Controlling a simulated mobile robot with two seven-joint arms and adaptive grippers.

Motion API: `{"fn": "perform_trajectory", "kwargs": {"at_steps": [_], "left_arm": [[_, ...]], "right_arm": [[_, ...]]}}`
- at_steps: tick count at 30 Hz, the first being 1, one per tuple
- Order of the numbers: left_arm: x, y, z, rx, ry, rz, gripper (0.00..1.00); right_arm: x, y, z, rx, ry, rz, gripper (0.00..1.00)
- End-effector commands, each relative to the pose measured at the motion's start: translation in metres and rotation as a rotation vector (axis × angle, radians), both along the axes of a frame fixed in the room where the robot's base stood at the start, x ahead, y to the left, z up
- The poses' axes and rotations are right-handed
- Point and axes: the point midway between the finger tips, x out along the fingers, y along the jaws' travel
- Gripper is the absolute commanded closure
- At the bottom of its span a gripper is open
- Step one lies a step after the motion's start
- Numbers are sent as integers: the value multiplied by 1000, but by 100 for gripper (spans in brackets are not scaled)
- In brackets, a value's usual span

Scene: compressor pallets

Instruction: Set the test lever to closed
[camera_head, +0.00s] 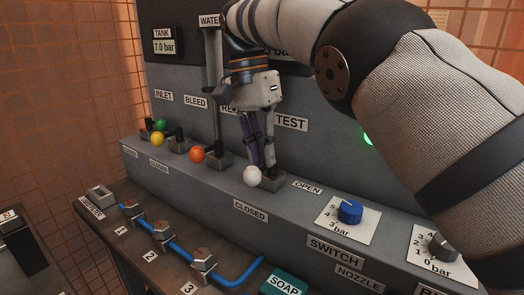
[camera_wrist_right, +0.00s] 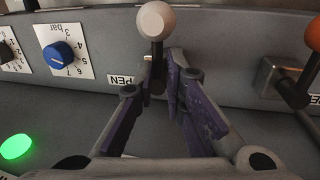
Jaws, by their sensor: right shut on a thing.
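The test lever has a white ball knob (camera_head: 251,176) and stands on a grey block below the TEST label (camera_head: 291,123). In the head view the knob sits between the CLOSED label (camera_head: 250,210) and the OPEN label (camera_head: 307,187), tilted toward the CLOSED side. My right gripper (camera_head: 262,158) is shut on the lever, close behind the knob. In the right wrist view the white knob (camera_wrist_right: 156,20) sticks out beyond the purple-padded fingers (camera_wrist_right: 165,78), with its dark stem between their tips. My left gripper is not in view.
Orange (camera_head: 197,155), yellow (camera_head: 157,139) and green (camera_head: 160,125) knobs stand left of the test lever. A blue dial (camera_head: 350,211) is to its right. A blue hose (camera_head: 232,282) with several fittings runs along the front shelf. My right arm covers the upper right.

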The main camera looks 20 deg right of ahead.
Motion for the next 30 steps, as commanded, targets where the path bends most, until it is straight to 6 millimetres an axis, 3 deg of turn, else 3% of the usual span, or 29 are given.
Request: {"fn": "perform_trajectory", "kwargs": {"at_steps": [6,7,9,23,26,30], "left_arm": [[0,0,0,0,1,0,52],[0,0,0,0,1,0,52],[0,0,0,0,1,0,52],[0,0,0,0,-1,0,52],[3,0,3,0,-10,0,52],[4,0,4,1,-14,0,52]], "right_arm": [[-2,-4,-3,-9,13,-11,100],[-2,-4,-3,-9,13,-10,84],[-2,-4,-3,-8,13,-9,71],[-1,-1,-1,-2,6,13,71],[-3,-1,1,-2,4,114,71],[1,-9,0,-1,4,417,71]]}}
